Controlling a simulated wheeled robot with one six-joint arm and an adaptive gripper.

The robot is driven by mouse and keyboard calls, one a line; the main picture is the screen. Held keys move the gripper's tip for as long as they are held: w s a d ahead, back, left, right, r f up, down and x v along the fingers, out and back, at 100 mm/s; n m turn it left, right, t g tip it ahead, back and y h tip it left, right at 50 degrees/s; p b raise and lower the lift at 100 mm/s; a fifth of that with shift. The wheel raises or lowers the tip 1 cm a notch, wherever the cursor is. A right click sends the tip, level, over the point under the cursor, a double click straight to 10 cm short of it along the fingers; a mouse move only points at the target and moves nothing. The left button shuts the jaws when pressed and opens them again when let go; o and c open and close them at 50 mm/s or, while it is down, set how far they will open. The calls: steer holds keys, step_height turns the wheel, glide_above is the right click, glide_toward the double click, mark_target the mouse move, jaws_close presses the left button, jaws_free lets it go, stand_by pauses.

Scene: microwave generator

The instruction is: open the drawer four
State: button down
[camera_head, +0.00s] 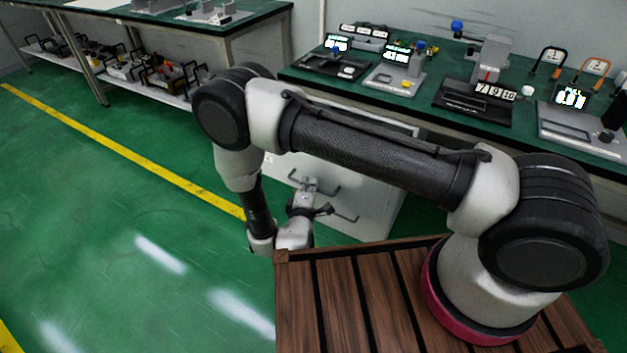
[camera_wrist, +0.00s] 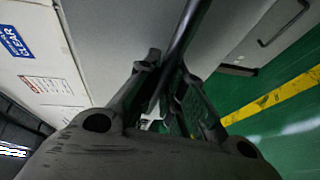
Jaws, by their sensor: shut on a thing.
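A white drawer cabinet (camera_head: 375,205) stands under the front of the green workbench. Another handle (camera_wrist: 287,22) shows on a pale front to the right, apart from the fingers. No drawer numbers are readable, and I cannot tell how far any drawer is out.
The green workbench (camera_head: 440,125) carries several instruments and displays. A label reading "CLEAR" (camera_wrist: 14,42) is on a pale surface at left. My slatted wooden platform is at the front. Green floor with a yellow line (camera_head: 130,152) is free to the left.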

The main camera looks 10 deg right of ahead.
steer(key=shift+s+a, duration=0.1)
steer(key=shift+a, duration=0.05)
steer(key=c, duration=1.5)
jaws_free()
